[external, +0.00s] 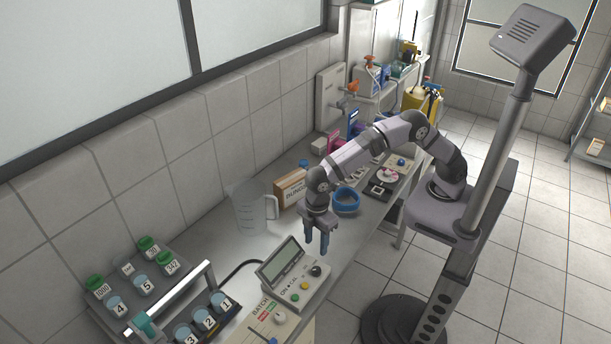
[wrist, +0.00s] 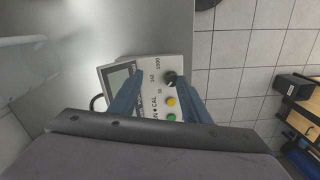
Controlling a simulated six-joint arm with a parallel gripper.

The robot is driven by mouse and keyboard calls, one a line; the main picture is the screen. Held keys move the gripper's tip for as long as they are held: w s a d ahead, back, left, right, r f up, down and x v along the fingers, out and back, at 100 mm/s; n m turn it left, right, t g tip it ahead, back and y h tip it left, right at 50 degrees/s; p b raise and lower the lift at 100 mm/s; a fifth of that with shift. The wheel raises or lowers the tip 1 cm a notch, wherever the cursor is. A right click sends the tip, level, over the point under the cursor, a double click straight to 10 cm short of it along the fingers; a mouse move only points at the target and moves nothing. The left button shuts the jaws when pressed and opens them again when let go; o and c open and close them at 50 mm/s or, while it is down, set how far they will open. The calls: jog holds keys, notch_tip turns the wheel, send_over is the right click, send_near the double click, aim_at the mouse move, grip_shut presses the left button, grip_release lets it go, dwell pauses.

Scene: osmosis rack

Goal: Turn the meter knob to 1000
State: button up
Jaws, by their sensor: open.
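The meter (external: 294,277) is a pale box with a tilted screen, standing on the bench in the lower middle of the external view. Its black knob (external: 316,270) is at the right end, beside a yellow and a green button. In the wrist view the meter (wrist: 150,68) has printed marks including 1000 near the black knob (wrist: 170,77). My gripper (external: 317,250) points down above the knob end of the meter, with blue fingers. In the wrist view its open fingers (wrist: 158,90) lie either side of the knob and partly cover the panel. I cannot tell whether they touch it.
A rack with numbered, several green-capped jars (external: 150,250) stands left of the meter. A clear jug (external: 250,208), a cardboard box (external: 291,188) and a blue ring-shaped dish (external: 346,199) stand behind it. A batch sheet (external: 268,322) lies in front.

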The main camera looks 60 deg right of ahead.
aim_at(316, 269)
jog(key=shift+n, duration=0.6)
jog(key=s+a, duration=0.2)
jog(key=a, duration=0.1)
jog(key=shift+s+a+f, duration=0.1)
jog(key=shift+s+a, duration=0.1)
jog(key=shift+s, duration=0.1)
jog(key=shift+f+p, duration=1.4)
jog(key=shift+f, duration=2.25)
jog(key=c, duration=1)
jog(key=shift+c, duration=0.2)
